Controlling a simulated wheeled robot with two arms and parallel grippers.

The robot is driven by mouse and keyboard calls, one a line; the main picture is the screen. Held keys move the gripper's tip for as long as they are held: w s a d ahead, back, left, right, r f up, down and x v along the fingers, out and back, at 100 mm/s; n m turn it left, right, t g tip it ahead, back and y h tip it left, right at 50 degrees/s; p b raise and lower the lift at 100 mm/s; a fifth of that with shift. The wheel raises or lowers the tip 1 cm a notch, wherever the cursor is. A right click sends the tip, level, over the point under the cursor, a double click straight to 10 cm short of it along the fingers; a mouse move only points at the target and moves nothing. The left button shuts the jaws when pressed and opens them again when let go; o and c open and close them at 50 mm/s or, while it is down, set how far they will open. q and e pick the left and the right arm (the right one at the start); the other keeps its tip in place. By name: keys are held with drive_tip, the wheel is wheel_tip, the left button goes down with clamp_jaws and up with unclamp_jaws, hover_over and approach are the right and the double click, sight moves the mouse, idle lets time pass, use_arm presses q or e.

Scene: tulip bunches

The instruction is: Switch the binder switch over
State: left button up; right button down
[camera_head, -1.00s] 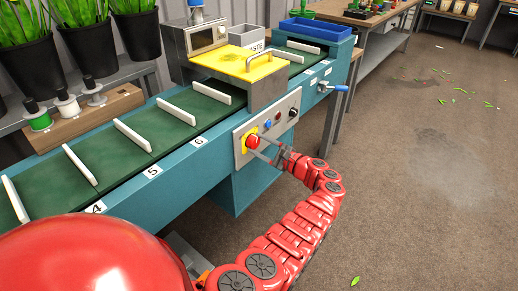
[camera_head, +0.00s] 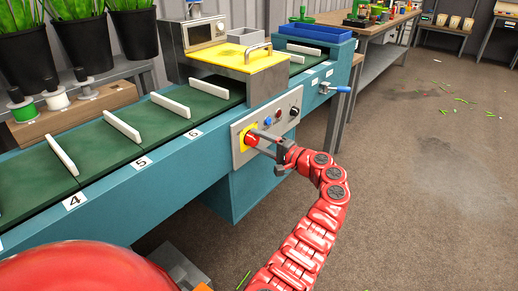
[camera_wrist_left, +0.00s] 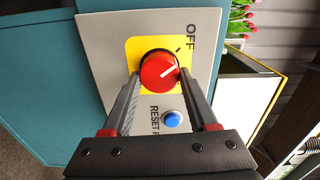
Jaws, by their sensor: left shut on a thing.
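The binder switch is a red round knob (camera_head: 252,140) on a yellow plate, on the grey control panel (camera_head: 241,157) of the teal machine. My right gripper is not in view.
A blue button (camera_wrist_left: 172,119) sits next to the knob, and a black dial (camera_head: 293,111) is farther along the panel. A green belt (camera_head: 98,148) with white bars runs above. A blue-handled crank (camera_head: 340,89) sticks out at right. The floor (camera_head: 430,170) right of my arm is open.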

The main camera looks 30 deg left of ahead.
use_arm(q)
drive_tip(key=shift+f+n+b, duration=0.1)
drive_tip(key=shift+n+b, duration=0.55)
drive_tip(key=shift+n, duration=0.05)
drive_tip(key=o, duration=1.4)
drive_tip(key=d+p, duration=0.1)
drive_tip(key=d, duration=0.4)
drive_tip(key=s+d+p, duration=0.1)
drive_tip(key=d, duration=0.5)
drive_tip(key=d+p, duration=0.1)
drive_tip(key=d, duration=0.5)
drive_tip(key=shift+s+d, duration=0.2)
